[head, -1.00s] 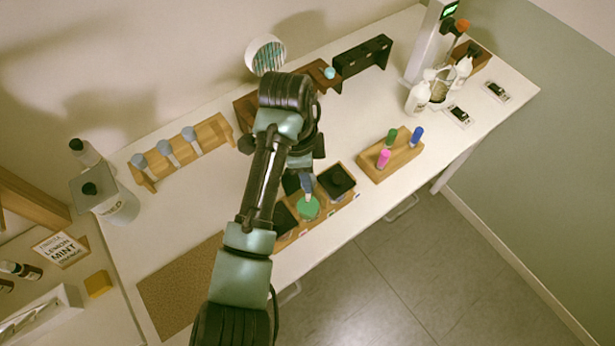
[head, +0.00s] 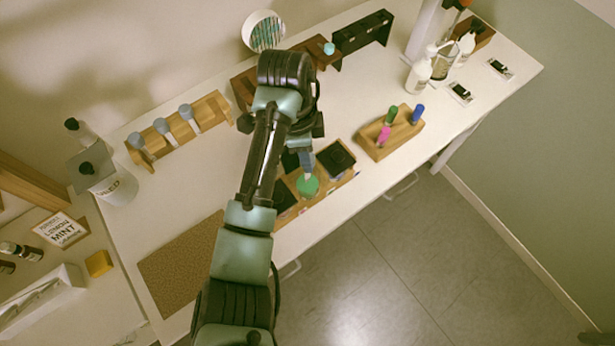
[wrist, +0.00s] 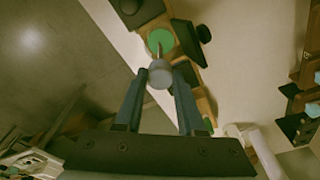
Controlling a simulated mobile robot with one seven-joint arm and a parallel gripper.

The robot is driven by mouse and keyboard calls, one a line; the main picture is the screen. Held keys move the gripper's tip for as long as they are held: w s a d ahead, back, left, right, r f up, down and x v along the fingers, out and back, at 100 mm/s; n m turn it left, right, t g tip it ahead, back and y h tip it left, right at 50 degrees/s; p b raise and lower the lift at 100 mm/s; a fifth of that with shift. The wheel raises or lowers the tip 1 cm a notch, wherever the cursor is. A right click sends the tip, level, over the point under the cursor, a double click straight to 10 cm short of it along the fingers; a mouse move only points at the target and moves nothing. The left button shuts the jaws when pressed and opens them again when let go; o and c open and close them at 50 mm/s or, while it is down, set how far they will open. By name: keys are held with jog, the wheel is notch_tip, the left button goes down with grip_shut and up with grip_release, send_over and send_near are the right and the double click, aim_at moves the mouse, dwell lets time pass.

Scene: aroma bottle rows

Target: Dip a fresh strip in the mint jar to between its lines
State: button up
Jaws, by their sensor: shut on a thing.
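A wooden tray (head: 345,181) near the bench's front edge holds dark square-lidded places and a round green-topped jar (head: 310,189); which scent it is cannot be read. My gripper (wrist: 159,76) is shut on a grey knob-like piece (wrist: 159,73) with a narrow pointed end. In the wrist view this end overlaps the green jar (wrist: 160,37). In the head view the grey-blue piece (head: 308,164) points down at the jar. I cannot tell whether its tip is inside or just above, and no marked lines are visible.
A wooden rack (head: 215,106) with several grey-blue-topped pieces stands at left. A round cup (head: 263,31) with teal stripes is at the back. A wooden block (head: 405,140) with pink, green and blue markers is right of the tray. A cork mat (head: 180,270) lies front left.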

jog(key=shift+f+b, duration=0.5)
jog(key=shift+f, duration=0.6)
dwell(0.9)
dwell(0.7)
